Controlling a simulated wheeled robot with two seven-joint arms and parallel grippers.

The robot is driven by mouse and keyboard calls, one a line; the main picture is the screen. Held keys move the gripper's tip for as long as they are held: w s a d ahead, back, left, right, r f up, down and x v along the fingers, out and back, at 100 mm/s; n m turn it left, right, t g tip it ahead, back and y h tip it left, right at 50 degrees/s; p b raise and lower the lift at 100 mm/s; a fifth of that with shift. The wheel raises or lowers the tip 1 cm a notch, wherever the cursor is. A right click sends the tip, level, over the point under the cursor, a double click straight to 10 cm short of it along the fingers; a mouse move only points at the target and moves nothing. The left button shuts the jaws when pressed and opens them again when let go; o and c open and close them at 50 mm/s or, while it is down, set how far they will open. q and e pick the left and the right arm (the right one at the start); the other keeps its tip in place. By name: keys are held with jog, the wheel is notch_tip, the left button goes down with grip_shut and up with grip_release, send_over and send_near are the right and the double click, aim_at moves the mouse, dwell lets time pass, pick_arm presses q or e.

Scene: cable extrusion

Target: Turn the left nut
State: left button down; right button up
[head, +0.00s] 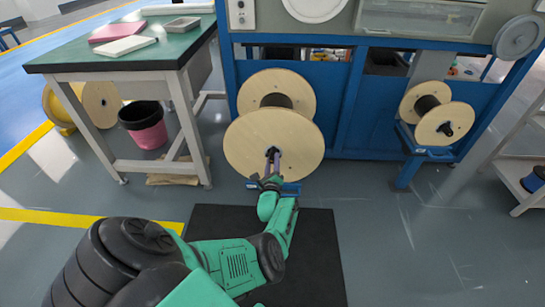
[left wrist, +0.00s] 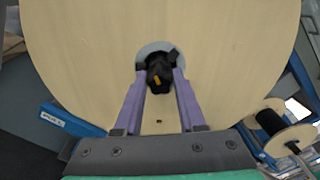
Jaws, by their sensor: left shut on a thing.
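The left nut (left wrist: 160,72) is a black knob at the hub of the large wooden spool (head: 245,150) in front of the blue machine. In the left wrist view the spool's pale disc (left wrist: 80,50) fills most of the picture. My left gripper (head: 274,158) reaches the hub from below. In the left wrist view its two purple fingers (left wrist: 160,82) are shut on the nut, one on each side. A small orange mark shows on the nut. The nut's far side is hidden. My right gripper is in neither view.
A smaller wooden spool (head: 446,122) with its own black nut sits on a blue bracket at the right. A black mat (head: 318,260) lies on the floor below.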

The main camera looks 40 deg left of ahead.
pick_arm(q)
jog(key=shift+m, duration=0.4)
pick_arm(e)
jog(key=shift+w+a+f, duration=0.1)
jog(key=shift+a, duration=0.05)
pick_arm(q)
jog(key=c, duration=0.5)
grip_release()
